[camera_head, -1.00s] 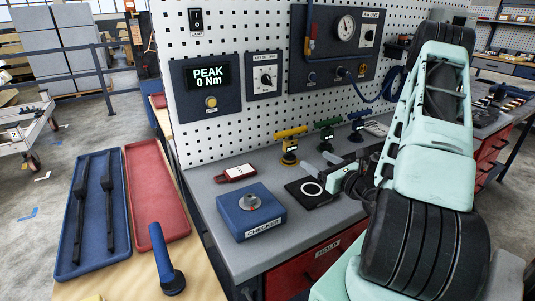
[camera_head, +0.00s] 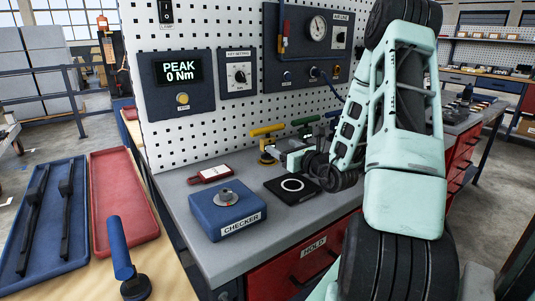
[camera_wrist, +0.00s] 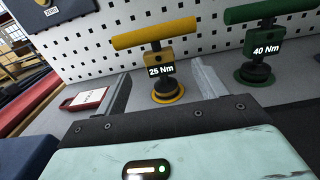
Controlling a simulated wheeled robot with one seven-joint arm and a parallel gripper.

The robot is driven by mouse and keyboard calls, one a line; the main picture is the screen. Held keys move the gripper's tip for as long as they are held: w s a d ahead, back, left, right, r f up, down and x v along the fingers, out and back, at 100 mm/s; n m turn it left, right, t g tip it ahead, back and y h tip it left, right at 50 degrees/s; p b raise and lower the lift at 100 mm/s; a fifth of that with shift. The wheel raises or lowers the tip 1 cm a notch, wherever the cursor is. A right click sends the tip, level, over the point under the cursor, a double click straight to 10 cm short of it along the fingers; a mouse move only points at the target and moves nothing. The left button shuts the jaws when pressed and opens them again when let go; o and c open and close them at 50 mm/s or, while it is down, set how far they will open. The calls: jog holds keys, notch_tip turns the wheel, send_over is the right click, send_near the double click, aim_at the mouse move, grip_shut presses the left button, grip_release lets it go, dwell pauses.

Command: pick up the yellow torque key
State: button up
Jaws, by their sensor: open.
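The yellow torque key (camera_wrist: 158,48) stands upright on the grey bench against the pegboard, with a T-shaped handle, a "25 Nm" label and a round yellow base. In the head view the yellow key (camera_head: 267,131) is partly hidden by my gripper. My gripper (camera_wrist: 160,92) is open and empty, its two fingers apart. In the wrist view the key stands just beyond the fingertips, roughly between their lines. Its handle rises above the fingers.
A green "40 Nm" key (camera_wrist: 257,45) stands close on the right. A red tag (camera_head: 210,174), the blue checker box (camera_head: 227,207) and a black pad with a white ring (camera_head: 292,185) lie on the bench. The pegboard (camera_head: 200,128) rises behind.

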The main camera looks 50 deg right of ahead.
aim_at(270, 140)
jog(key=x, duration=0.3)
jog(key=shift+w+r, duration=0.1)
jog(key=shift+p+x, duration=0.6)
jog(key=shift+x, duration=2.1)
jog(key=shift+a, duration=0.2)
jog(key=c, duration=1.3)
